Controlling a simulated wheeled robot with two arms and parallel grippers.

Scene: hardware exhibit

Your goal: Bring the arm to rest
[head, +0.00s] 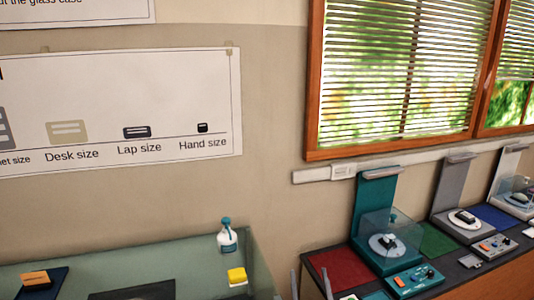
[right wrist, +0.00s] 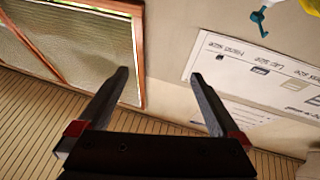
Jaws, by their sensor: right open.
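My right gripper (head: 309,276) shows only as two dark fingertips at the bottom edge of the head view, in front of the counter. In the right wrist view the right gripper (right wrist: 158,76) is open, its two fingers wide apart with nothing between them. The wall and slatted surfaces show beyond the fingers. My left gripper is in neither view.
A counter with a teal turntable stand (head: 388,243), a grey stand (head: 450,190) and a red mat (head: 340,268) runs along the right.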

